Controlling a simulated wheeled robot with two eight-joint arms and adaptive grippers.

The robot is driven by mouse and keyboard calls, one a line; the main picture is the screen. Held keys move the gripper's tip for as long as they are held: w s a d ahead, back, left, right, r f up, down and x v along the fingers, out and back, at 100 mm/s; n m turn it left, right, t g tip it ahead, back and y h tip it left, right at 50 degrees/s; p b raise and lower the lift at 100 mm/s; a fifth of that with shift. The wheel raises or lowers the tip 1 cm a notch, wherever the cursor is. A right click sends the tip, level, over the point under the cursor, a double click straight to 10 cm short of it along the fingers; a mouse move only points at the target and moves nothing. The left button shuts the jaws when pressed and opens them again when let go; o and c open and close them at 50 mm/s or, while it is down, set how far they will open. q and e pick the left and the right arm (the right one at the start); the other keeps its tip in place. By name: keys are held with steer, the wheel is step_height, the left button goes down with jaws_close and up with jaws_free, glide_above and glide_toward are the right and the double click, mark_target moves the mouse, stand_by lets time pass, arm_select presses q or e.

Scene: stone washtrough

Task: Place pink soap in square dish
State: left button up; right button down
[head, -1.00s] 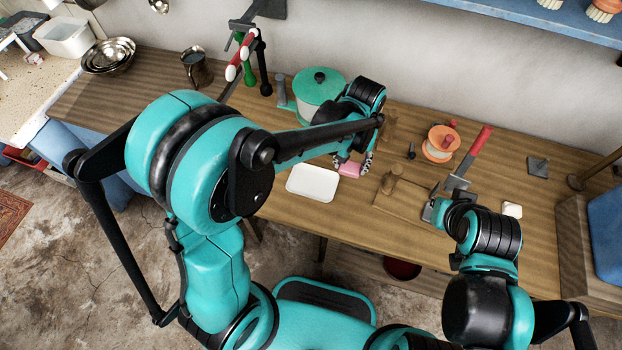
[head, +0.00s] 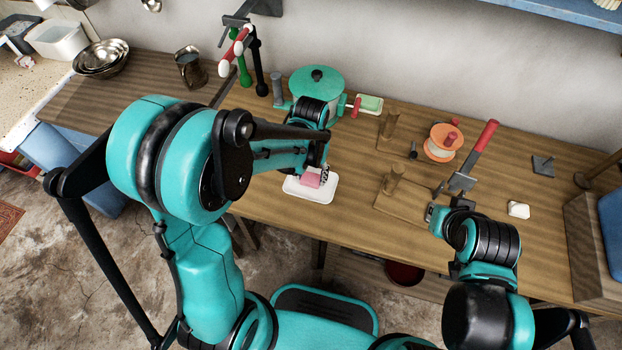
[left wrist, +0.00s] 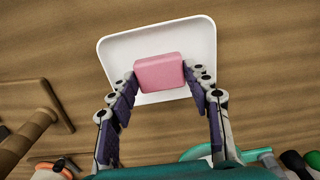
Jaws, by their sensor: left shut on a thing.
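The pink soap (head: 311,179) is a small rounded block, seen larger in the left wrist view (left wrist: 159,72). My left gripper (head: 325,175) is shut on it, with a finger on each side in the left wrist view (left wrist: 162,80). The white square dish (head: 296,192) lies on the wooden table, and its pale inside and rim show around the soap in the left wrist view (left wrist: 118,48). The soap is over the dish; I cannot tell whether it touches the bottom.
Table left of the dish is partly hidden by my arm.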

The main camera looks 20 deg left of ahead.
arm_select(q)
step_height(320, 180, down, 2)
steer(key=shift+w, duration=0.1)
steer(key=shift+r, duration=0.1)
arm_select(e)
steer(key=shift+f, duration=0.5)
arm_select(q)
steer(key=o, duration=1)
steer(key=shift+b, duration=0.3)
arm_select(e)
steer(key=shift+f, duration=0.1)
